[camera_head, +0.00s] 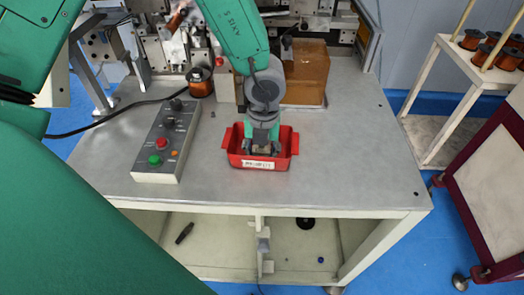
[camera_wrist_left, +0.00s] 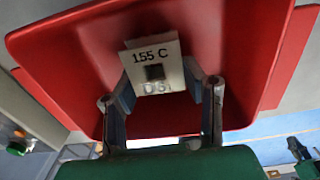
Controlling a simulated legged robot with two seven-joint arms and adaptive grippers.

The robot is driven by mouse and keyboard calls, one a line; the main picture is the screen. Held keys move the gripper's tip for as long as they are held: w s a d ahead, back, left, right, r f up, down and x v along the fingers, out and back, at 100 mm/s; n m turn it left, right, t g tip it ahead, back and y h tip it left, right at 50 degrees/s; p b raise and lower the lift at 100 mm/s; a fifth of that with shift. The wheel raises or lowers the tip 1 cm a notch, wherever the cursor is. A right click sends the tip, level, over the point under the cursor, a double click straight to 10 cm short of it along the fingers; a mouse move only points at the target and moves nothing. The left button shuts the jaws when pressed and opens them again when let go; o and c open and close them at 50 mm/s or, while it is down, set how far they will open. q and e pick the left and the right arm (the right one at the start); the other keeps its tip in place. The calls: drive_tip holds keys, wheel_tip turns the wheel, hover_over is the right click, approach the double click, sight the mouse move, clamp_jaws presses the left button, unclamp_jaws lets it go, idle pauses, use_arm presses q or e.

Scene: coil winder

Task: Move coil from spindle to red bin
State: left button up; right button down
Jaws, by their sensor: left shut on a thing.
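The red bin (camera_head: 236,150) stands on the grey table near its front edge, with a white label on its front wall. It fills much of the left wrist view (camera_wrist_left: 70,60). My left gripper (camera_head: 262,145) points down into the bin from above. Its fingers, also seen in the left wrist view (camera_wrist_left: 160,115), are shut on the coil (camera_wrist_left: 150,55), which shows a pale end face with a square hole and the print "155 C". The coil is inside the bin's outline; I cannot tell whether it touches the floor. My right gripper is not in view.
A control box (camera_head: 168,140) with red and green buttons lies left of the bin. A copper spool (camera_head: 200,82) and a brown box (camera_head: 306,75) stand behind. A rack with copper spools (camera_head: 490,47) is at the right. The table right of the bin is clear.

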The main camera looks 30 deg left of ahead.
sight(262, 151)
use_arm(q)
drive_tip(key=o, duration=0.5)
drive_tip(key=shift+a+f, duration=0.1)
drive_tip(key=shift+f, duration=0.1)
drive_tip(key=shift+c, duration=0.2)
drive_tip(key=o, duration=0.4)
wheel_tip(262, 151, up, 12)
drive_tip(key=shift+w+r, duration=0.1)
drive_tip(key=shift+r, duration=0.1)
